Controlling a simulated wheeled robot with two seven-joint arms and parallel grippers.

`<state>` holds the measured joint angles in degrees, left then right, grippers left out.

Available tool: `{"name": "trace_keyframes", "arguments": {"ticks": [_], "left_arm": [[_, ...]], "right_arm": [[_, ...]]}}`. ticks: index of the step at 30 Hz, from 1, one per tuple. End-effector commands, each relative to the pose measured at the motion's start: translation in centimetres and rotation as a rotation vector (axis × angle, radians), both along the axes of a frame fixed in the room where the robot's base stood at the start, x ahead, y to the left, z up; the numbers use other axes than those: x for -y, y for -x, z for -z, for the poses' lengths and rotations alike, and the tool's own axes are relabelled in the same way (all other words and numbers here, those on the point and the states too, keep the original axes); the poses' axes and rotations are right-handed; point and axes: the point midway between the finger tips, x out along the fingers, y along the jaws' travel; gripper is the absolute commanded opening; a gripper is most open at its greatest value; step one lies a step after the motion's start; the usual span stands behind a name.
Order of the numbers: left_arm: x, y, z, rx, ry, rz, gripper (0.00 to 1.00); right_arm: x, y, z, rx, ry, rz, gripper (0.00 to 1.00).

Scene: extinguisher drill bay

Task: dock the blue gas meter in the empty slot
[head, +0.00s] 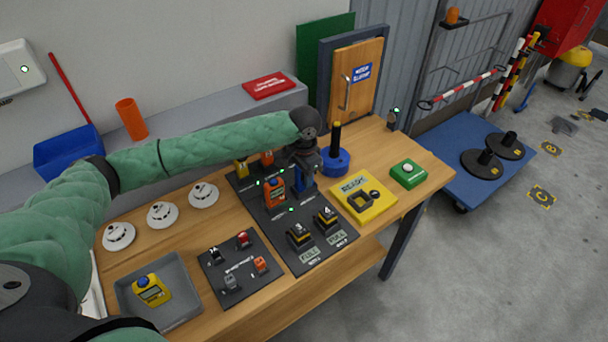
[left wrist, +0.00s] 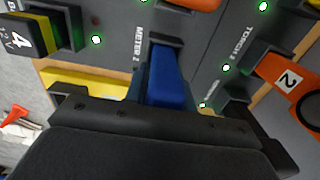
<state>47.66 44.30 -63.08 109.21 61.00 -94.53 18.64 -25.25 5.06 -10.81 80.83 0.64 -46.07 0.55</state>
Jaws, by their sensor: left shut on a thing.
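My left gripper (head: 303,172) is over the back right part of the dark dock board (head: 284,240). It is shut on the blue gas meter (head: 307,187), which is partly hidden behind it in the head view. In the left wrist view the blue meter (left wrist: 167,78) stands at a dark slot holder (left wrist: 168,43) beside the label "METER 2". Its end is at or in that holder; I cannot tell whether it is fully seated. My right gripper is not in view.
An orange unit marked 2 (head: 273,191) stands close left of the gripper. Black-and-yellow units 3 (head: 300,236) and 4 (head: 327,219) stand in front. A blue-based post (head: 335,160) and a yellow READY pad (head: 364,199) are to the right. A grey tray (head: 190,311) is front left.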

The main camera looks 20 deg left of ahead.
Motion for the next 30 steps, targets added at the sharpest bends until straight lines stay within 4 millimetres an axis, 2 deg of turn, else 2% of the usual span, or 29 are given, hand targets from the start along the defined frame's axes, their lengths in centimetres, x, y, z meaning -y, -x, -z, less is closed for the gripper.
{"name": "trace_keyframes", "arguments": {"ticks": [30], "left_arm": [[0.0, 0.0, 1.2, -0.001, -0.001, 0.000, 0.00]], "right_arm": [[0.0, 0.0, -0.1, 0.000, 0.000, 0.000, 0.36]]}}
